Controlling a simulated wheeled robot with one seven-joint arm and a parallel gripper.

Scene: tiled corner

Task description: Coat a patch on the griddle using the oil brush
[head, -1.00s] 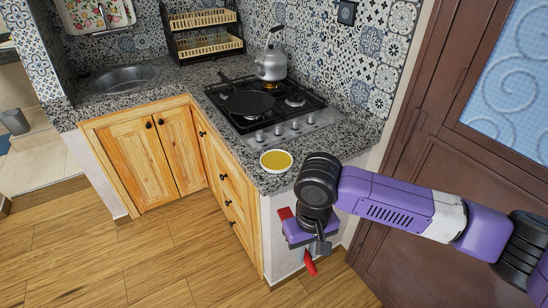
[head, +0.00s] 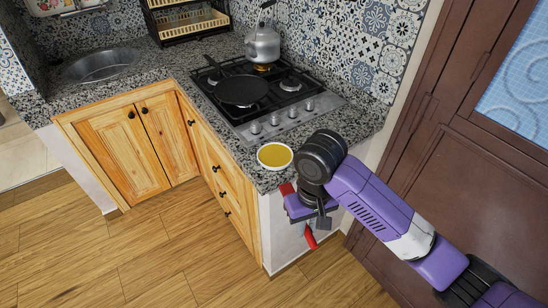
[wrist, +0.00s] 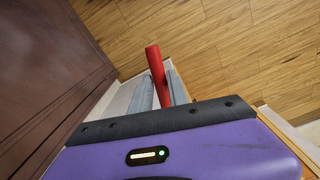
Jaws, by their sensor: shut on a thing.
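The griddle (head: 243,90) is a flat black round pan with a handle, lying on the front left of the stove. A white dish of yellow oil (head: 274,156) sits near the counter's front corner. My gripper (head: 320,222) is beside that corner, right of and lower in the picture than the dish, apart from the griddle. It is shut on a red rod, seemingly the oil brush (head: 310,238), whose other red end shows above the gripper. In the wrist view, the red brush (wrist: 154,62) slants between the grey fingers. Its bristles cannot be made out.
A kettle (head: 262,44) stands on the back burner over an orange glow. The stove knobs (head: 274,121) line the front edge. A two-tier rack (head: 187,22) and a sink (head: 100,66) are further left. A brown door (head: 450,150) is on the right; open wooden floor lies in front.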

